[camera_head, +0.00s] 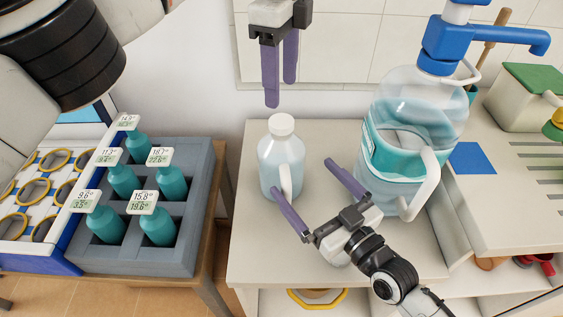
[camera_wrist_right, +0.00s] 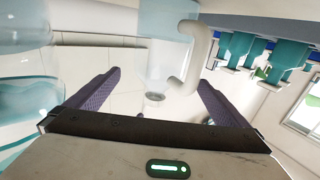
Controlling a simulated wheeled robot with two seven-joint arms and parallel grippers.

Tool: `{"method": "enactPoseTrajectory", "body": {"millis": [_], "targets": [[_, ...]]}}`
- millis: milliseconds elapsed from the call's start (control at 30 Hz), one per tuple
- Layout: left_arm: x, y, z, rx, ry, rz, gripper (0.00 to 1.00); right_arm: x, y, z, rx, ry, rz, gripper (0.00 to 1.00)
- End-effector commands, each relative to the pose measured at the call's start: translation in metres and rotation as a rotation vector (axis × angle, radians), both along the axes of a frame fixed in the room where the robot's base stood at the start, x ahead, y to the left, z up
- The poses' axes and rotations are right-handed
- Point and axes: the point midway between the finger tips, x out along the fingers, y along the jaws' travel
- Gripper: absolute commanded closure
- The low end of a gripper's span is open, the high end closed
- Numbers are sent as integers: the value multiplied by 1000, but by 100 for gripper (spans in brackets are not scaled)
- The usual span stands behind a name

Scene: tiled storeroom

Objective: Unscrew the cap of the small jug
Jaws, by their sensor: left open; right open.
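The small jug (camera_head: 270,165) is translucent pale blue and stands upright on the light table, with its handle on the near right side. Its white cap (camera_head: 281,125) sits on top. The small jug (camera_wrist_right: 160,45) also shows upside down in the right wrist view, beyond and between the finger tips. My left gripper (camera_head: 281,94) is open and empty, pointing down above the cap, apart from it. My right gripper (camera_head: 302,176) is open, with one finger near the handle and the other to the jug's right. I cannot tell whether the near finger touches it.
A large water jug (camera_head: 400,110) with a blue pump stands close on the right of my right gripper. A grey crate (camera_head: 135,262) with several tagged teal bottles is on the left. A raised counter (camera_head: 510,215) lies at the right. The table's front left is clear.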

Motion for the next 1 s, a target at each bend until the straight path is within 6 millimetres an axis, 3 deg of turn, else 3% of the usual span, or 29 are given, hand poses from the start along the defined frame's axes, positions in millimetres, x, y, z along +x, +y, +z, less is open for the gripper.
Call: {"method": "enactPoseTrajectory", "body": {"millis": [200, 400, 867, 1000], "targets": [[0, 0, 0, -2, 1, -1, 44, 37, 24, 1, 2, 0, -1, 0], [0, 0, 0, -2, 0, -2, 44, 60, 38, 0, 0, 0, 0, 0], [0, 0, 0, -2, 0, -2, 44, 68, 44, 0, 0, 2, 0, 0], [0, 0, 0, -2, 0, -2, 44, 68, 44, 0, 0, 2, 0, 24]]}}
